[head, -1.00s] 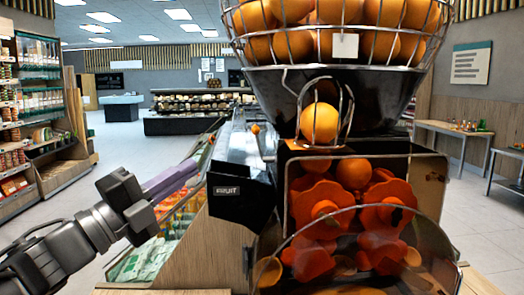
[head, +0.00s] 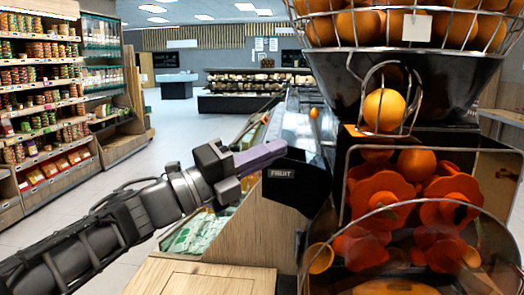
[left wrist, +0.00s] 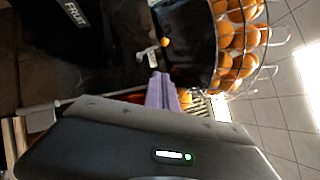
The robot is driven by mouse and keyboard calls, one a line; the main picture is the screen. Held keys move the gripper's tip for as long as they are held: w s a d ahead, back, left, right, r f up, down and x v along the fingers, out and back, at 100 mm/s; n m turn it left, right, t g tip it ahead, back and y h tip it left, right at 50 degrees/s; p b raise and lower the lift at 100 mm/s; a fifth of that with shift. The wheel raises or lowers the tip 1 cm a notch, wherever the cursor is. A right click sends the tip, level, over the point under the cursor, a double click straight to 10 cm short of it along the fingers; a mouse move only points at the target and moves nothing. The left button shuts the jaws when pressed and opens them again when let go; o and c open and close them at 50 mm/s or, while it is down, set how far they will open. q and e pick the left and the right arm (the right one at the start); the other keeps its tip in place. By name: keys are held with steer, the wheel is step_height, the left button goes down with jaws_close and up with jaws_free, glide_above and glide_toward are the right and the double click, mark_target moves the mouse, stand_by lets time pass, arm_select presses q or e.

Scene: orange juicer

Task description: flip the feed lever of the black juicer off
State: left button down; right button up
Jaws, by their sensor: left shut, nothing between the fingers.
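The black juicer (head: 345,95) stands at the right of the head view, with oranges and red-orange squeezing drums behind its clear cover. A small lever with an orange knob shows in the left wrist view (left wrist: 165,42), beside the juicer's dark body; I take it as the feed lever. The knob also shows small in the head view (head: 314,112). My left gripper (head: 283,147) has its purple fingers shut and empty, overlapping the top edge of the black FRUIT box. In the left wrist view the fingertips (left wrist: 159,74) point at the lever, just short of it. My right gripper is out of view.
A wire basket (head: 400,40) of oranges tops the juicer. The black FRUIT box (head: 297,185) is on its left side, above a wooden counter (head: 235,240). Shelves (head: 45,100) line the left wall. The floor between is clear.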

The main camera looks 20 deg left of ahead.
mark_target(313, 115)
arm_select(q)
steer(key=w+d+r+p, duration=0.3)
steer(key=w, duration=0.5)
steer(key=shift+w+d+r, duration=0.15)
steer(key=shift+d, duration=0.1)
steer(key=shift+w+a+r+n+y+p, duration=0.1)
steer(key=shift+w+r+n+y+p, duration=0.3)
steer(key=shift+p, duration=0.8)
steer(key=shift+w+f, duration=0.2)
steer(key=shift+w, duration=0.05)
steer(key=shift+b, duration=0.3)
